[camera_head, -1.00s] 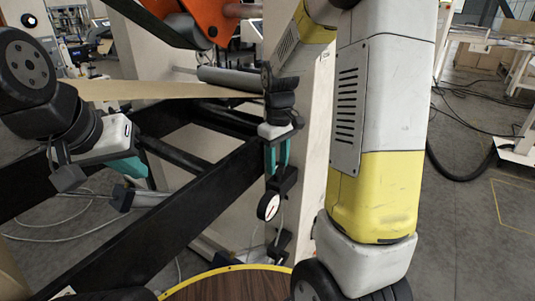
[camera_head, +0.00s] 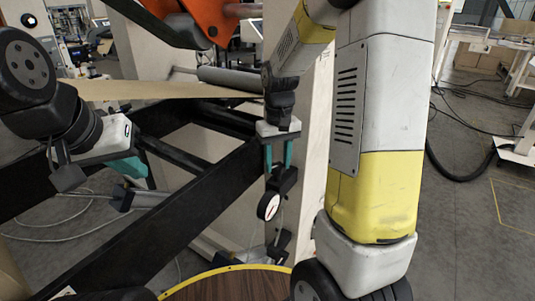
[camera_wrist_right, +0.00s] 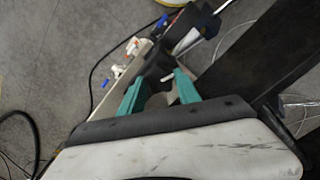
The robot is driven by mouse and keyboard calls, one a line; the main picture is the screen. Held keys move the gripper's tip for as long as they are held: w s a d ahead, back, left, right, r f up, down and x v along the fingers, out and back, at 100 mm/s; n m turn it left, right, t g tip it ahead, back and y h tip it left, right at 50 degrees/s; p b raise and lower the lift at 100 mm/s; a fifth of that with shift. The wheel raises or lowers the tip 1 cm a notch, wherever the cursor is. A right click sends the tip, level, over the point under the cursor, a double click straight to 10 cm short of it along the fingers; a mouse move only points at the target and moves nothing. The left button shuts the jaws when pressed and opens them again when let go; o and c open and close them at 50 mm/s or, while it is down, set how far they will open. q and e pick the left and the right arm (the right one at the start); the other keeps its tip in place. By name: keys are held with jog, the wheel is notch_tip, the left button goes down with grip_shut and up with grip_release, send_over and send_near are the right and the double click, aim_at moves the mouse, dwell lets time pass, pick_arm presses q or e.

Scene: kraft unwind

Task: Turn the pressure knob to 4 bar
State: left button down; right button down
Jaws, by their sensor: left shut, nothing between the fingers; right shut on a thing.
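The pressure knob (camera_head: 283,180) is a dark part above a round white gauge (camera_head: 268,206), beside the black frame beam. The gauge has a dark rim and a thin needle, but its numbers are too small to read. My right gripper (camera_head: 278,166) points down, and its teal fingers are shut on the knob. In the right wrist view, the dark knob (camera_wrist_right: 158,88) sits between the teal fingertips of my right gripper (camera_wrist_right: 160,82). My left gripper (camera_head: 138,168) is at the left with teal fingers, shut and empty, away from the knob.
A black frame beam (camera_head: 175,230) runs diagonally just left of the gauge. A brown kraft web (camera_head: 150,90) and a grey roller (camera_head: 230,78) are above. A round wooden top with a yellow edge (camera_head: 230,285) stands below. Open floor (camera_head: 465,220) lies at the right.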

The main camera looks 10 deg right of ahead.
aim_at(277, 165)
jog(key=shift+m, duration=0.6)
jog(key=c, duration=0.9)
grip_release()
jog(key=shift+o, duration=0.2)
jog(key=shift+r, duration=0.1)
notch_tip(277, 165, up, 7)
jog(key=shift+r, duration=0.3)
